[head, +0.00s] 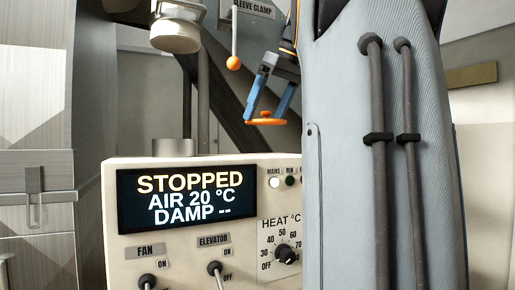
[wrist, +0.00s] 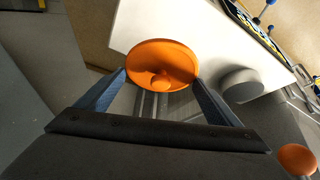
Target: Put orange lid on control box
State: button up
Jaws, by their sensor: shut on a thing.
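The orange lid (head: 266,122) is a round disc with a small knob on top. My gripper (head: 266,114) is shut on it from above and holds it roughly level, in the air above the control box (head: 155,240). In the wrist view the lid (wrist: 162,58) sits between the two blue fingertips (wrist: 162,77). The control box is cream-coloured, with a display reading STOPPED, AIR 20 °C and DAMP --. A grey cylinder (head: 174,147) stands at its top left; the wrist view shows a grey cylinder (wrist: 240,86) right of the lid. My arm hides the box's right side.
A lever with an orange ball (head: 233,63) hangs under the SLEEVE CLAMP sign (head: 253,8), left of my gripper. A pale round fitting (head: 175,37) hangs above the grey cylinder. Fan and elevator switches and a heat dial (head: 287,254) project from the box front.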

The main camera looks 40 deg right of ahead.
notch_tip(320, 180, down, 8)
jog(key=shift+s+f+p, duration=0.1)
jog(key=shift+p, duration=0.4)
jog(key=o, duration=0.9)
jog(key=shift+f, duration=0.1)
jog(key=b+v, duration=0.1)
jog(key=v, duration=1)
jog(key=shift+s+r, duration=0.2)
jog(key=shift+r, duration=0.45)
